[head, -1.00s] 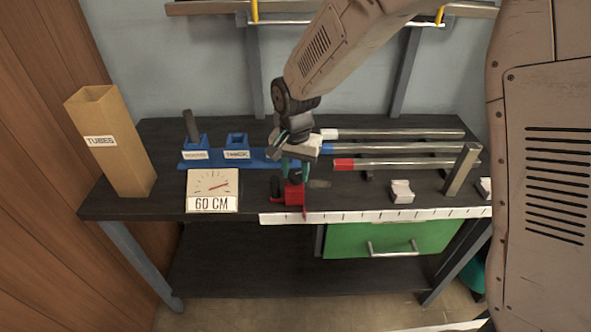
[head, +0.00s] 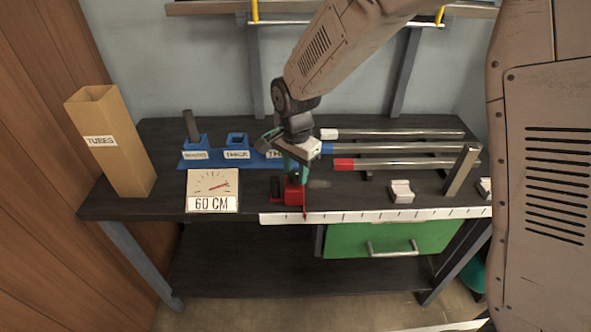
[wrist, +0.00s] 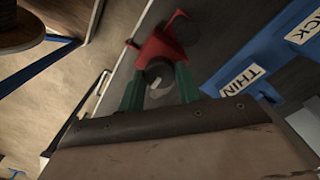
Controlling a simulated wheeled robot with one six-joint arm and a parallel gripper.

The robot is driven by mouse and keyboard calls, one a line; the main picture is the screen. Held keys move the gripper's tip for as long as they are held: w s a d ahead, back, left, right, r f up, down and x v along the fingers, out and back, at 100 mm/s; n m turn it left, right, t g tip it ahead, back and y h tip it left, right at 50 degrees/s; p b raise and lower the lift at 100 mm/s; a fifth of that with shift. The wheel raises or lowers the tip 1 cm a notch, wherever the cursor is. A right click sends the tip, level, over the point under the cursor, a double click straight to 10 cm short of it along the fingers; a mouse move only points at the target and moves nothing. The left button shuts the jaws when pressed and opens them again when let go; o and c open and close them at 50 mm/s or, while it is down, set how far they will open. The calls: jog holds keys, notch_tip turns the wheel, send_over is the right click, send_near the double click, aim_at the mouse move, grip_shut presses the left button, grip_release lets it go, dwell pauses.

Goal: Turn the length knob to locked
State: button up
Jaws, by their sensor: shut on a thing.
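The length knob is a dark round knob (wrist: 158,77) with a pale mark on its face, on top of a red stop block (head: 294,195). The block stands at the left end of the white ruler strip (head: 375,214); it also shows in the wrist view (wrist: 157,47). My gripper (head: 295,176) points down over the block. Its two green fingers are shut on the knob from both sides, as the wrist view shows (wrist: 159,86). In the head view the fingers largely hide the knob. I see no readable locked marking.
A dial box (head: 212,189) reading 60 CM stands left of the block. Behind is a blue rack (head: 236,155) with labelled sockets. Tubes with white, blue and red ends (head: 405,164) lie right. A cardboard tubes box (head: 108,140) stands at the far left.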

aim_at(296, 174)
jog(key=o, duration=1)
jog(key=shift+r, duration=0.15)
notch_tip(296, 174, up, 8)
jog(key=shift+f, duration=0.2)
